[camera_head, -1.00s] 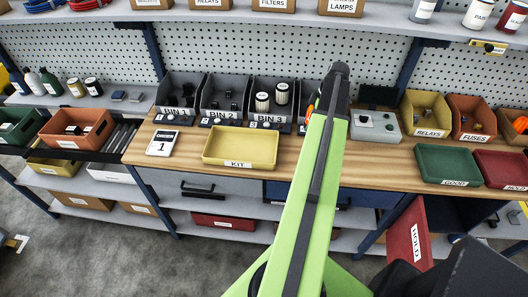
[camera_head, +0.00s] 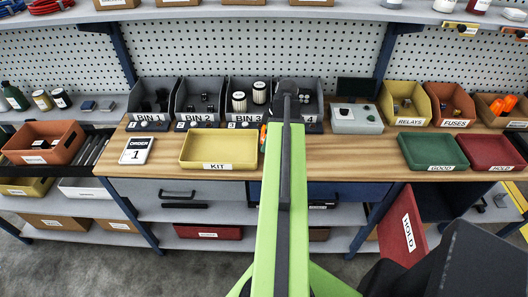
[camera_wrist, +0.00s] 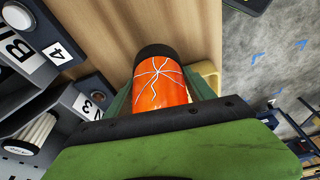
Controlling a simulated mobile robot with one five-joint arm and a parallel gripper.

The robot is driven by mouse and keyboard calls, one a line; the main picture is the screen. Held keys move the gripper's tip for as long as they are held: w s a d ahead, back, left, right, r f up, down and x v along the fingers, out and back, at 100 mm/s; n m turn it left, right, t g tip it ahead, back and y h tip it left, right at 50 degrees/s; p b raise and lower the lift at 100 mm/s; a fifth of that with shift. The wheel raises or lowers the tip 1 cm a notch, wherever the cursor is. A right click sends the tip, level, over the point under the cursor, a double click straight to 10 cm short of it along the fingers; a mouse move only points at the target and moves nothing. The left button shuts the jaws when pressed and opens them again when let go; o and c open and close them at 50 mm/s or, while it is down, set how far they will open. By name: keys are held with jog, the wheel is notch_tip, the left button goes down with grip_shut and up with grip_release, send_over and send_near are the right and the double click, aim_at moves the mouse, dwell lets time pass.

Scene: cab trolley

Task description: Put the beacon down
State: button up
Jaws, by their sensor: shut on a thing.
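The beacon is an orange cylinder with a black end and white branching, crack-like lines. It shows large in the wrist view (camera_wrist: 160,88), between the green fingers of my gripper (camera_wrist: 160,94), which is shut on it. In the head view only a sliver of the orange beacon (camera_head: 264,134) shows left of my green arm, which hides most of my gripper. That sliver is just right of the yellow KIT tray (camera_head: 186,150), in front of the bins. Whether the beacon touches the wooden bench (camera_head: 345,150) cannot be told.
Grey bins (camera_head: 150,121) line the bench's back, BIN 3 holding white-topped cylinders. A grey box with buttons (camera_head: 356,119) stands right of my arm. Green GOOD (camera_head: 430,152) and red HOLD (camera_head: 490,152) trays are at right.

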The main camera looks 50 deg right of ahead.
notch_tip(320, 180, down, 4)
jog(key=b, duration=0.4)
jog(key=shift+f, duration=0.15)
jog(key=shift+r, duration=0.25)
jog(key=shift+f, duration=0.2)
jog(key=o, duration=1.6)
jog(key=p+v, duration=1.2)
jog(key=shift+a+r, duration=0.1)
jog(key=shift+r, duration=0.25)
jog(key=shift+f, duration=0.1)
